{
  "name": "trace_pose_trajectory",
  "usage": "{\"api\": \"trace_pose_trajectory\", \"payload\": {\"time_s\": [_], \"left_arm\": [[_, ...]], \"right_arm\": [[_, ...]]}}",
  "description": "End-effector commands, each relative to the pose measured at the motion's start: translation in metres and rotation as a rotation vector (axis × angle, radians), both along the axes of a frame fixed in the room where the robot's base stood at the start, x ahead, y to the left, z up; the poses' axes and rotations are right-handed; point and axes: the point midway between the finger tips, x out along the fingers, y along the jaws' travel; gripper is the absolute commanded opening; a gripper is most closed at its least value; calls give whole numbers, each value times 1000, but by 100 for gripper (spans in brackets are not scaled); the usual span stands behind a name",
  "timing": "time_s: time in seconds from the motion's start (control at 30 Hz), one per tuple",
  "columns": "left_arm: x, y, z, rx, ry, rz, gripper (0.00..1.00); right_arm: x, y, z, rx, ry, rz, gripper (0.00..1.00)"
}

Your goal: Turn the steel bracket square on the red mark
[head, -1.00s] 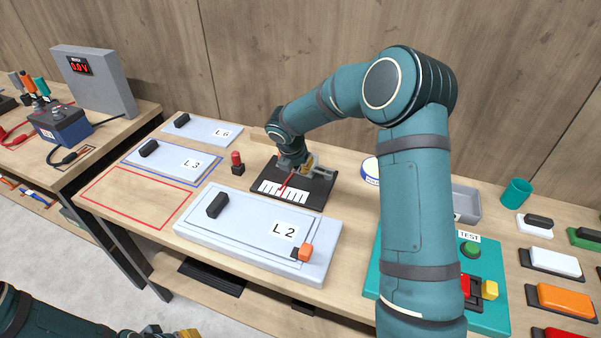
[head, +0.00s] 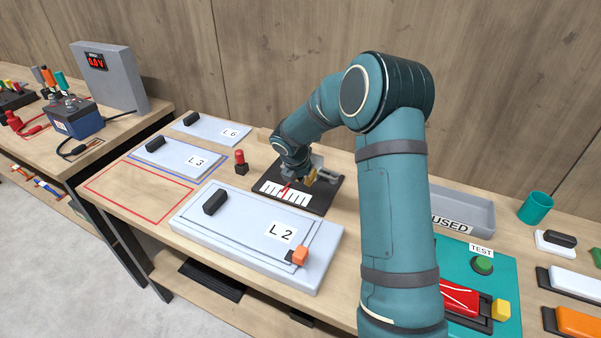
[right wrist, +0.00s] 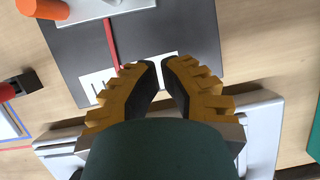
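The steel bracket (head: 326,174) is a grey metal piece on a black board (head: 322,203), partly hidden by my right gripper. In the right wrist view, a grey plate that looks like the bracket (right wrist: 125,8) is cut off by the top edge. The red mark (right wrist: 112,45) runs from it toward white marks on the board. The plate's near edge looks roughly square to the red line, but too little shows to be sure. My right gripper (right wrist: 161,62) points down over the white marks, its fingers slightly apart with nothing visible between them. My left gripper is out of view.
Panel L 2 (head: 235,232) lies in front of the board. A small red-topped block (head: 240,162) stands left of it. An orange cylinder (right wrist: 42,8) shows beside the plate. A grey tray (head: 465,208) and a teal test panel (head: 510,265) are at right.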

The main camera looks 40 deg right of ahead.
Motion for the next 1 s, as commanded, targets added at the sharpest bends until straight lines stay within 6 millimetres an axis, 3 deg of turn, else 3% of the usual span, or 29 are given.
{"api": "trace_pose_trajectory", "payload": {"time_s": [0.2, 0.5, 1.0], "left_arm": [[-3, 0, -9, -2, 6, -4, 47], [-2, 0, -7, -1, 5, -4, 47], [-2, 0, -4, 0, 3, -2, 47]], "right_arm": [[6, -15, -42, 1, 1, 0, 0], [18, -48, -36, 0, -1, -2, 0], [20, -53, -35, 0, 0, 0, 0]]}}
